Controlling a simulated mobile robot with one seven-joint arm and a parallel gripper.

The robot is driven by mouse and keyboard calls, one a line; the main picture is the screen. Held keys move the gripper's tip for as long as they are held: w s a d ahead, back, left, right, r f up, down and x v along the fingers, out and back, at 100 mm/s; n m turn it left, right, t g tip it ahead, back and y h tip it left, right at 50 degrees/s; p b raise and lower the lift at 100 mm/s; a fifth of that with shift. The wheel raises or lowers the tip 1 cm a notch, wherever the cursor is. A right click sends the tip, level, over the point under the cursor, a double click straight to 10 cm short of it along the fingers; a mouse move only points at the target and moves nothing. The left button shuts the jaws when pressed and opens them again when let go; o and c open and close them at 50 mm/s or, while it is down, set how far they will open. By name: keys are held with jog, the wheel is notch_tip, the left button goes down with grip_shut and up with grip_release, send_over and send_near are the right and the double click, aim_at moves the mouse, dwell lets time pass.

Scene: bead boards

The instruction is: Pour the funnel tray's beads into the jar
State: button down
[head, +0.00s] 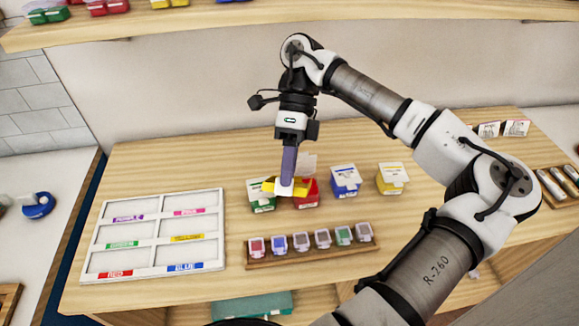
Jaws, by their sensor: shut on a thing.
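My gripper (287,182) points straight down over the middle of the table, its long purple-grey fingers shut. It is shut on a small yellow and white piece that looks like the funnel tray (301,187), held in front of the green and red boxes. Whether beads lie in it is too small to tell. Several small jars with coloured fronts, such as a red-fronted jar (257,247), stand in a row in a wooden rack (312,255), nearer than my gripper. Which one is the task's jar I cannot tell.
A white board (157,232) with labelled compartments lies at the left. Green (262,203), red (307,197), blue (345,181) and yellow (391,179) boxes stand behind the rack. My arm crosses the right side. The wooden table (165,160) is clear at back left.

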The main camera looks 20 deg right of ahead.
jog(key=shift+s+a+f+t+h+b, duration=0.35)
jog(key=shift+s+f+t+h+b, duration=0.35)
jog(key=shift+b, duration=0.55)
jog(key=shift+s+a+t+h+b, duration=0.7)
jog(key=shift+s+a+t+b, duration=0.05)
jog(key=shift+s+t+b, duration=0.35)
jog(key=shift+s+a+t+h+b, duration=0.75)
jog(key=shift+s+t+b, duration=0.2)
jog(key=shift+t+b, duration=0.15)
